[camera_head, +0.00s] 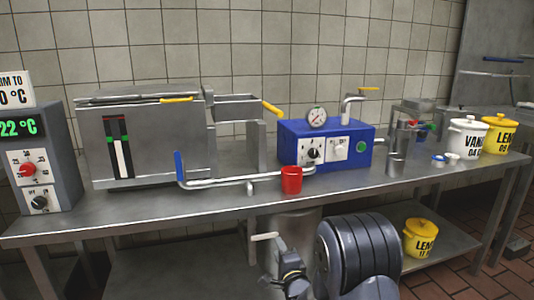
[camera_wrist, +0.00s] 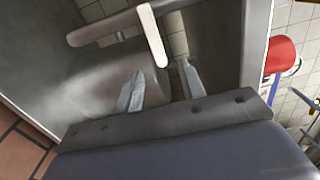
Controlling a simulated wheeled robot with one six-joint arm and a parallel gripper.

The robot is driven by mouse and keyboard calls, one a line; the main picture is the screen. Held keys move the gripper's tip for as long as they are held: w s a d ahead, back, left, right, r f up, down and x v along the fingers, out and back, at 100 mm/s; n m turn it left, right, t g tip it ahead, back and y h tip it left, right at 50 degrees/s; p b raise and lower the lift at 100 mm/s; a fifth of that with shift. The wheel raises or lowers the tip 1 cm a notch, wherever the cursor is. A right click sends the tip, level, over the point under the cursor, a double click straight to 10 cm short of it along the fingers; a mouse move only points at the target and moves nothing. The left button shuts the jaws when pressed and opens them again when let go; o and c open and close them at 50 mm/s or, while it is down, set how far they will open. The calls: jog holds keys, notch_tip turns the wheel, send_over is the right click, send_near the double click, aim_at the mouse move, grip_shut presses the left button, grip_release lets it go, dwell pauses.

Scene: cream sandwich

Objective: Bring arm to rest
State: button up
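My gripper (camera_wrist: 160,84) shows in the wrist view with its two grey fingers apart and nothing visible between them. A metal lever with a cream end (camera_wrist: 152,36) lies just beyond the fingertips; I cannot tell whether they touch. In the head view my dark arm (camera_head: 360,250) is in front of the steel table (camera_head: 235,204), low and right of the middle. A pale lever end (camera_head: 265,237) shows to its left, by a metal vessel under the tabletop. The fingers cannot be made out in the head view.
A blue machine (camera_head: 325,145) and a large steel tank (camera_head: 150,140) stand behind. Yellow (camera_head: 500,135) and white (camera_head: 466,137) tubs are at right; another yellow tub (camera_head: 420,240) is below.

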aim_at(272, 235)
jog(key=b+x, duration=0.1)
jog(key=x, duration=0.3)
jog(key=b+x, duration=0.1)
jog(key=x, duration=0.4)
jog(key=shift+w+a+f, duration=0.15)
jog(key=shift+w+f, duration=0.1)
jog(key=shift+w, duration=0.05)
jog(key=shift+w+r, duration=0.15)
jog(key=shift+r, duration=0.15)
jog(key=shift+r+n+p, duration=0.3)
jog(key=shift+n+p, duration=0.2)
jog(key=shift+n, duration=0.5)
